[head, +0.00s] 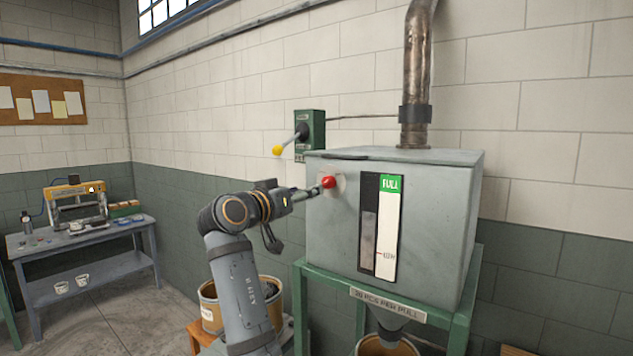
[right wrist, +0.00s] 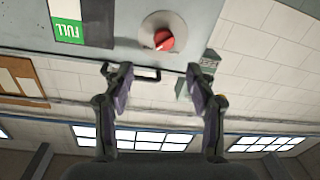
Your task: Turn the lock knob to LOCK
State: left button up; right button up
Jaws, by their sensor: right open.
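The lock knob (head: 328,182) is a red knob on the front of a grey metal hopper (head: 440,215), near its upper left. In the right wrist view the red knob (right wrist: 164,41) sits on a round pale plate, its markings unreadable. My right gripper (head: 292,216) is in front of the hopper's left part, close to the knob. In the right wrist view my right gripper (right wrist: 160,72) has its two fingers spread wide with nothing between them, and the knob shows just beyond the fingertips, apart from both. My left gripper is not in view.
A green wall box (head: 312,130) with a yellow-tipped lever stands behind the hopper's left edge. A rusty pipe (head: 417,70) rises from the hopper. A green stand (head: 460,325) holds it up. A bucket (head: 210,308) is behind my arm. A workbench (head: 85,235) is far left.

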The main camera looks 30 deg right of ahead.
aim_at(325, 185)
jog(key=p+x, duration=0.6)
jog(key=x, duration=0.4)
jog(key=shift+w, duration=0.2)
jog(key=shift+w+d+f+p, duration=0.2)
jog(key=shift+w+d+p, duration=0.1)
jog(key=shift+w, duration=0.05)
jog(key=shift+a, duration=0.1)
jog(key=shift+c, duration=0.4)
jog(key=c, duration=1.1)
